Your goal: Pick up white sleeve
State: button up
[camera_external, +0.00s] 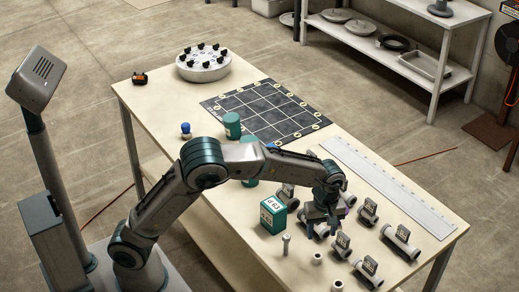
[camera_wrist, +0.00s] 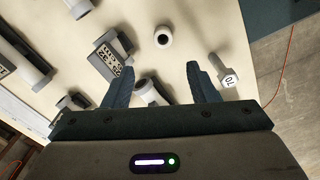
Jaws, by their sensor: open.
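Two short white hollow cylinders that look like sleeves stand on the table near its front edge in the external view. One sleeve (camera_external: 317,258) is just in front of my gripper, and the other (camera_external: 337,286) is farther forward. In the wrist view the nearer sleeve (camera_wrist: 163,35) shows its dark bore, beyond the fingertips; another white cylinder (camera_wrist: 78,8) is cut by the top edge. My gripper (camera_external: 322,232) is open and points down over the table; its blue fingers (camera_wrist: 150,82) are spread. A pale pipe part (camera_wrist: 152,90) lies between them, partly hidden by my gripper's body.
Tagged pipe fittings (camera_external: 401,241) crowd the table around my gripper, one (camera_wrist: 112,55) beside the left finger. A bolt-like post (camera_external: 286,244) stands left of the sleeves. A green box (camera_external: 273,214) is close to my arm. A long white rule (camera_external: 385,185) lies behind.

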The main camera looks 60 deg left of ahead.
send_over(318, 255)
notch_tip(318, 255, down, 5)
jog(key=shift+r, duration=0.1)
jog(key=shift+s+d+f, duration=0.15)
jog(key=shift+s+f, duration=0.05)
jog(key=shift+f, duration=1.2)
jog(key=shift+s+d+f, duration=0.15)
jog(key=shift+f, duration=1.2)
jog(key=c, duration=1)
